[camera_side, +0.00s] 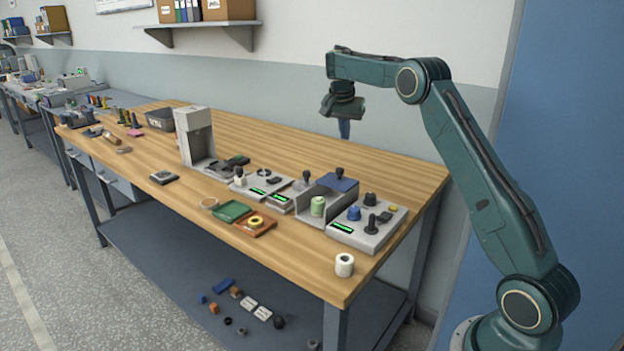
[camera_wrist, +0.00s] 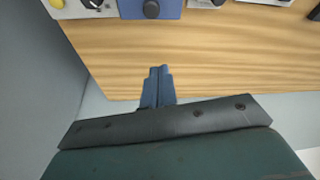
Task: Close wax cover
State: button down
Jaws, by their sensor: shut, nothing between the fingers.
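A blue cover (camera_side: 345,186) with a dark knob sits at the back of a grey open-fronted unit (camera_side: 327,205); I take it for the wax cover, though no label is readable. The blue cover also shows at the top edge of the wrist view (camera_wrist: 170,9), cut off by the frame. My gripper (camera_side: 344,130) is raised above the back of the table, apart from the cover. Its blue fingertips (camera_wrist: 160,72) are together and empty, over bare wood in the wrist view.
A control box (camera_side: 367,228) with knobs stands right of the unit, and other grey boxes (camera_side: 262,185) stand left. A white roll (camera_side: 344,264) is near the front edge. A green and orange tray (camera_side: 242,217) lies front left. The table's back strip (camera_side: 400,170) is clear.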

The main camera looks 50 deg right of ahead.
jog(key=shift+f, duration=0.1)
jog(key=s+x, duration=0.1)
jog(key=x, duration=0.9)
jog(key=shift+a, duration=1.9)
jog(key=a, duration=1)
jog(key=shift+a, duration=0.25)
